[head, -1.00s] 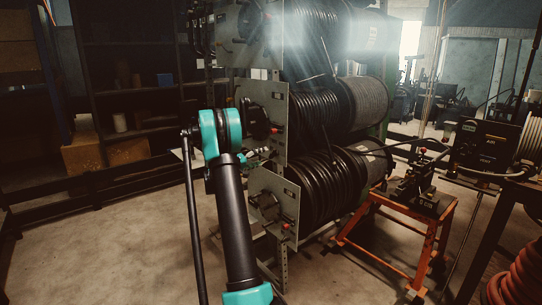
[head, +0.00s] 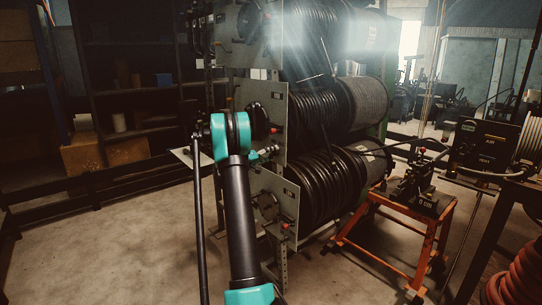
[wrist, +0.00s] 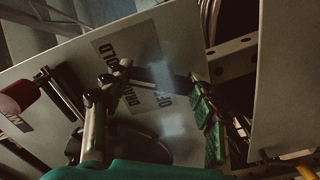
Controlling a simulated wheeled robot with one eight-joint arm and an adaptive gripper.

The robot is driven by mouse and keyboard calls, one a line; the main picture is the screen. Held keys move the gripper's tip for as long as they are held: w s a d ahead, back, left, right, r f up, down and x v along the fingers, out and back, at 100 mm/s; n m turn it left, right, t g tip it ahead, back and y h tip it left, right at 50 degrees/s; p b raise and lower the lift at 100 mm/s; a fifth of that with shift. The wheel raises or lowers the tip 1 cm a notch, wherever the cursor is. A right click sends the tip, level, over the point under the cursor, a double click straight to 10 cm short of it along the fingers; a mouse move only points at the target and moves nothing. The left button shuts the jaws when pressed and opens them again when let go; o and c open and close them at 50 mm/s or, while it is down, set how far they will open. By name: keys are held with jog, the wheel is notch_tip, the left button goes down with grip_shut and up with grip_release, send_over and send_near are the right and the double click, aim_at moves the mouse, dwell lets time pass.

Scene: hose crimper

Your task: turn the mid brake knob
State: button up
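The middle reel's grey plate (head: 270,95) stands at mid height in the head view, with a dark round part and a small red piece. In the wrist view the plate (wrist: 60,68) carries drag and hold labels. A dark bar beside these labels, seemingly the mid brake knob (wrist: 158,76), lies between my fingers. My gripper (wrist: 157,80) has a metal finger at left and green pads at right, set apart. I cannot tell whether they touch the knob. In the head view my gripper (head: 266,152) is small, near the plate's lower edge and partly hidden by my arm.
Black hose reels (head: 320,115) are stacked right of the plates. The lower plate (head: 275,205) is close to my arm. A red handle (wrist: 18,92) juts in at left in the wrist view. An orange stand (head: 400,235) is at right; the floor at left is clear.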

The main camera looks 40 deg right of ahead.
jog(key=c, duration=0.6)
jog(key=shift+n, duration=0.5)
jog(key=n, duration=0.4)
jog(key=shift+n, duration=0.4)
jog(key=n, duration=0.6)
jog(key=shift+f, duration=0.1)
jog(key=o, duration=1.2)
